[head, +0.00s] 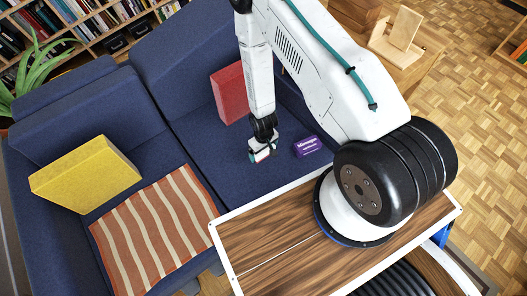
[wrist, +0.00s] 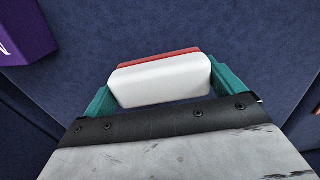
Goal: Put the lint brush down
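The lint brush (wrist: 160,82) is white with a red layer along its far side. My gripper (wrist: 158,88) has a teal finger at each end of it and is shut on it. In the head view my gripper (head: 262,150) points down over the blue sofa seat (head: 207,128), with the lint brush (head: 263,156) at its tip. I cannot tell whether the brush touches the seat. Parts of the brush are hidden behind the gripper in the wrist view.
A purple box (head: 307,146) lies on the seat just right of my gripper; it also shows in the wrist view (wrist: 24,32). A red cushion (head: 228,92) leans behind. A yellow cushion (head: 86,174) and striped blanket (head: 153,232) lie left. Seat left of my gripper is clear.

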